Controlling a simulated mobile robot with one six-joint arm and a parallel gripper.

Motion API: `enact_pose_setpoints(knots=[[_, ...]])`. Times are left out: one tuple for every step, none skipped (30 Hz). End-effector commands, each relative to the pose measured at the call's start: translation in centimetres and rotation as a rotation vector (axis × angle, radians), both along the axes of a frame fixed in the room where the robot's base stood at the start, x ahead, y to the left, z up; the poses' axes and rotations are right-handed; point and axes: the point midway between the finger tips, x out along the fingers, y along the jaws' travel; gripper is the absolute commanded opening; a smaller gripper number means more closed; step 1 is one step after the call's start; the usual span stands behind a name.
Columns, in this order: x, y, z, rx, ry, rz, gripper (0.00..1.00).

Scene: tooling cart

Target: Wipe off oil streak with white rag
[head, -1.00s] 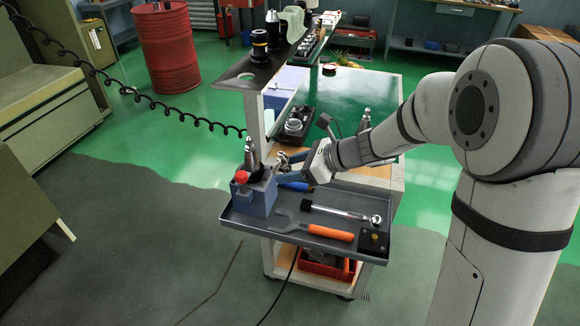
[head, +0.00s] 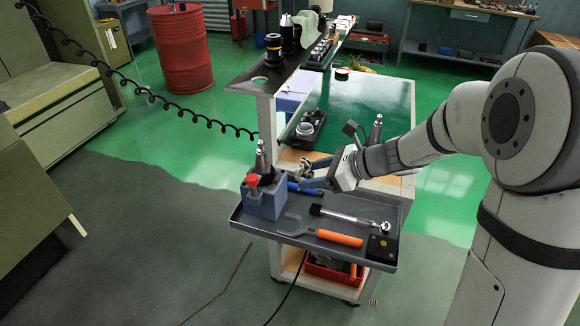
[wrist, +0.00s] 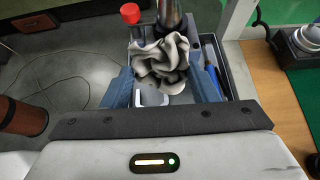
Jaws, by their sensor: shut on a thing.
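My gripper (wrist: 163,88) has blue fingers shut on a crumpled white-grey rag (wrist: 160,60) in the wrist view. In the head view my gripper (head: 306,178) is above the back edge of the grey tray (head: 290,234), to the right of the blue block (head: 264,200). The rag is small and hard to make out there. In the wrist view the rag hides part of the tray and block behind it. I cannot make out an oil streak in either view.
The blue block holds a metal tool holder (head: 263,160) and a red-topped item (head: 253,181). A ratchet (head: 350,217) and an orange-handled tool (head: 338,237) lie on the tray. A post (head: 267,122) carries a dark shelf (head: 262,77). A black caddy (head: 306,130) stands behind.

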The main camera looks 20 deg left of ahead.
Motion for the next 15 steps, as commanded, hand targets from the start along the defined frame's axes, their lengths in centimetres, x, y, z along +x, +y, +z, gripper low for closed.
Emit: enact_pose_setpoints(knots=[[0.0,0.1,0.0,0.001,0.0,0.0,0.35],[0.0,0.2,-0.1,0.001,0.0,0.0,0.35],[0.0,0.3,-0.1,0.002,-0.001,0.001,0.35],[0.0,0.5,-0.2,0.003,-0.001,0.001,0.35],[0.0,0.7,-0.2,0.004,-0.001,0.001,0.35],[0.1,1.0,-0.3,0.006,-0.002,0.002,0.35],[0.1,1.2,-0.4,0.008,-0.002,0.002,0.35],[0.1,1.5,-0.5,0.01,-0.001,0.001,0.35],[0.1,2.0,-0.5,0.014,-0.002,0.001,0.35],[0.1,2.3,-0.6,0.017,-0.002,0.001,0.35],[0.2,2.7,-0.6,0.019,-0.002,0.001,0.35],[0.2,3.2,-0.7,0.023,-0.003,0.001,0.35],[0.3,3.5,-0.7,0.026,-0.004,0.0,0.35],[0.3,3.9,-0.8,0.029,-0.004,0.0,0.35],[0.3,4.3,-0.8,0.032,-0.005,0.0,0.35]])
